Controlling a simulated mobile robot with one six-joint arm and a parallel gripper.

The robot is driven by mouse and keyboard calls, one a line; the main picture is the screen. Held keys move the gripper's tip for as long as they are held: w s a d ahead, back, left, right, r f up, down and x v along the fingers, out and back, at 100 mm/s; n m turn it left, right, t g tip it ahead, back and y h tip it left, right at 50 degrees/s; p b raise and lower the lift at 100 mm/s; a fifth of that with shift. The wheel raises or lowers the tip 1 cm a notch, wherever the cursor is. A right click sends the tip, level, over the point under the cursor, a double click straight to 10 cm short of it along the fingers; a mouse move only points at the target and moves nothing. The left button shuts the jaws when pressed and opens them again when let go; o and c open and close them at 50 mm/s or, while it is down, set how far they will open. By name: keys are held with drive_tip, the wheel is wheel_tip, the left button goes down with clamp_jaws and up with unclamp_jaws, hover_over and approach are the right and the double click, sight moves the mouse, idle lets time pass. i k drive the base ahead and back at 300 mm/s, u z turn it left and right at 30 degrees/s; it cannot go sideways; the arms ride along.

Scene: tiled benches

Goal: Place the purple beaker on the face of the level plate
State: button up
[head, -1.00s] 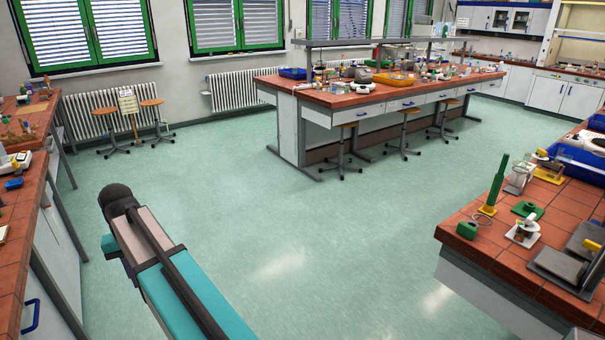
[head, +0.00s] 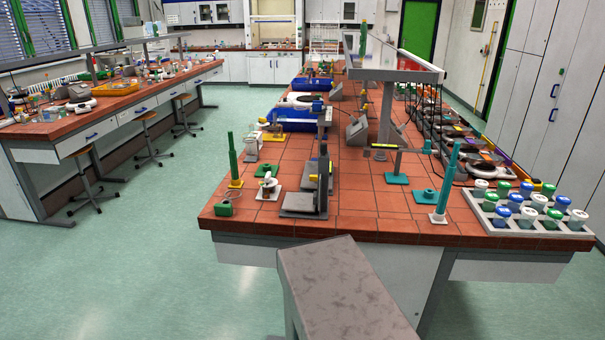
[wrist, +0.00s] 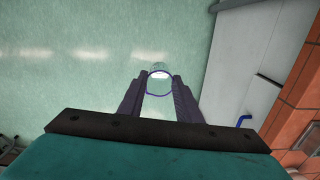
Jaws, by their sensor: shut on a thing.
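My gripper (wrist: 160,84) shows in the wrist view, its two dark fingers shut on the purple beaker (wrist: 159,95), a clear glass with a purple rim. The beaker is held between the fingertips over the green floor, apart from any bench. In the head view neither gripper nor beaker shows. A flat grey plate (head: 298,212) lies near the front edge of the centre bench, with an upright grey slab (head: 323,182) beside it. I cannot tell for sure whether this flat one is the level plate.
The tiled bench (head: 365,226) in the centre holds green stands, blue trays (head: 298,119) and a rack of lidded cups (head: 530,222) at front right. A shelf post (head: 386,112) rises mid-bench. Another bench (head: 60,122) stands at left. The floor (head: 150,240) between them is clear.

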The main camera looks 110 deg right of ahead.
sight(315, 168)
drive_tip(key=k, duration=1)
drive_tip(key=z, duration=2.1)
drive_tip(key=i, duration=1.1)
drive_tip(key=u, duration=0.1)
